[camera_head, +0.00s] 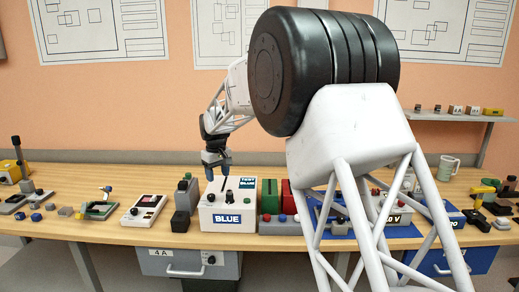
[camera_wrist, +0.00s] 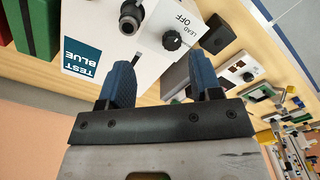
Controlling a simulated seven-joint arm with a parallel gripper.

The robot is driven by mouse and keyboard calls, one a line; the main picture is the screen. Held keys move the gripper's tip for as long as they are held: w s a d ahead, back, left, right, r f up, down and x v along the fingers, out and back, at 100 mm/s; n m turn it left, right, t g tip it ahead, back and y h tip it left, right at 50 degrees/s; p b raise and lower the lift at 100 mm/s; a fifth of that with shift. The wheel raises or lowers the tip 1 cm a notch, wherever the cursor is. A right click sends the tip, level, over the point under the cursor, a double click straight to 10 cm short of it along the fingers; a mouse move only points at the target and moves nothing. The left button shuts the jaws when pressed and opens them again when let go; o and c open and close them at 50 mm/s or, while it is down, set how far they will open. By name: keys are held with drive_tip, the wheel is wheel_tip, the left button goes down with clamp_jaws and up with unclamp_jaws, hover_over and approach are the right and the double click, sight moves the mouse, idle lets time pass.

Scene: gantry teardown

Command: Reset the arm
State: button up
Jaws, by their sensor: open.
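My gripper (camera_head: 215,167) hangs above the white test box labelled "BLUE" (camera_head: 228,199) on the wooden bench. In the wrist view my gripper (camera_wrist: 158,75) shows two blue fingers spread apart with nothing between them. The white box also shows in the wrist view (camera_wrist: 155,20), with a "TEST BLUE" label, a black knob and "LEAD OFF" lettering. In the head view my white arm covers part of the bench right of the box.
Green (camera_head: 269,194) and red (camera_head: 289,195) blocks stand right of the white box. A grey block with a black part (camera_head: 185,195) and a white panel device (camera_head: 145,209) stand left of it. A shelf (camera_head: 455,116) with small boxes hangs at the back right.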

drive_tip(key=s+d+r+m, duration=0.1)
drive_tip(key=s+d+r, duration=0.3)
drive_tip(key=s+d, duration=0.4)
drive_tip(key=s+d+r+m+t, duration=0.1)
drive_tip(key=s+d+r+m, duration=0.15)
drive_tip(key=s+d, duration=0.55)
drive_tip(key=s+d+r+m, duration=0.1)
drive_tip(key=s+d+r, duration=0.3)
drive_tip(key=s+d, duration=0.4)
drive_tip(key=s+d+f+m, duration=0.1)
drive_tip(key=s+d, duration=0.3)
drive_tip(key=s, duration=0.6)
drive_tip(key=s+d+f+m+t, duration=0.1)
drive_tip(key=s+d+f, duration=0.3)
drive_tip(key=s, duration=0.6)
drive_tip(key=s+d+f+m, duration=0.2)
drive_tip(key=s+d, duration=0.2)
drive_tip(key=s, duration=0.7)
drive_tip(key=shift+d+f, duration=0.15)
